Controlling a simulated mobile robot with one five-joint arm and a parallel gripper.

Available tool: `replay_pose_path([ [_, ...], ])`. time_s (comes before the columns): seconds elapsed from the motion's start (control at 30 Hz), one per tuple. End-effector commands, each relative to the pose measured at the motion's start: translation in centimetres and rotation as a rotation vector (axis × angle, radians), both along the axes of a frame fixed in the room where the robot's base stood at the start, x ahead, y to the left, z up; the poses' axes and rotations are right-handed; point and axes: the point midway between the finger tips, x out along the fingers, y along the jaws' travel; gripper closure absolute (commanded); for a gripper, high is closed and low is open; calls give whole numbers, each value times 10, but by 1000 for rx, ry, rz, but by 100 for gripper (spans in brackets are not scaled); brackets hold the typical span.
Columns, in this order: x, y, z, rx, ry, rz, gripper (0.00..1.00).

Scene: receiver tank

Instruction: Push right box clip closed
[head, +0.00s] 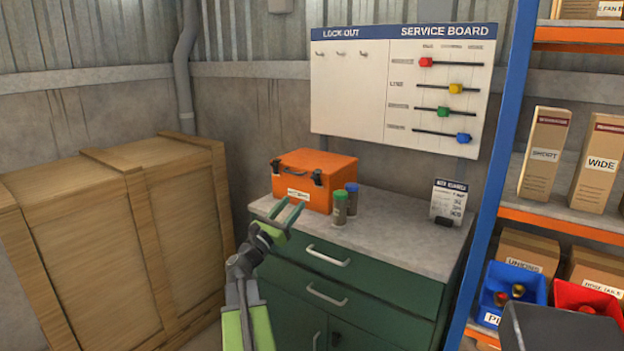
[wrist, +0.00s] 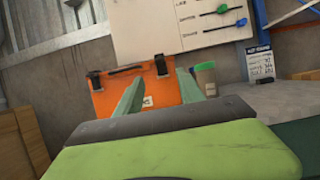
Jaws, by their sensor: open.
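An orange box (head: 319,167) with a closed lid stands on the grey top of a green cabinet. It has two dark clips on its front. The right box clip (head: 316,177) shows near the box's front right edge; in the wrist view the right clip (wrist: 161,66) is at the upper right of the box. The left clip (head: 277,166) is at the front left. I cannot tell for sure whether either clip is closed. My gripper (head: 291,212) is open and empty, in front of the box and apart from it; its fingers (wrist: 160,88) point toward the box front.
A green-capped jar (head: 339,208) and a blue-capped jar (head: 352,197) stand just right of the box. A small sign (head: 448,201) stands farther right on the grey countertop (head: 395,220). A wooden crate (head: 100,230) is at left, a shelf with boxes at right.

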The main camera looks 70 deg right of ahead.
Motion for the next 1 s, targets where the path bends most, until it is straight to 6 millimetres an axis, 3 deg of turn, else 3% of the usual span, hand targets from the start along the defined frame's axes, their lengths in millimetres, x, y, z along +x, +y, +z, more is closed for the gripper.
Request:
replay_pose_path([
  [0.03,-3,-15,11,0,0,-4,55],
  [0.3,-18,-74,36,0,-2,-1,55],
  [0.5,-25,-103,46,0,-1,0,55],
  [0.9,-28,-110,47,0,-1,2,55],
  [1.0,-28,-110,47,0,-1,2,68],
])
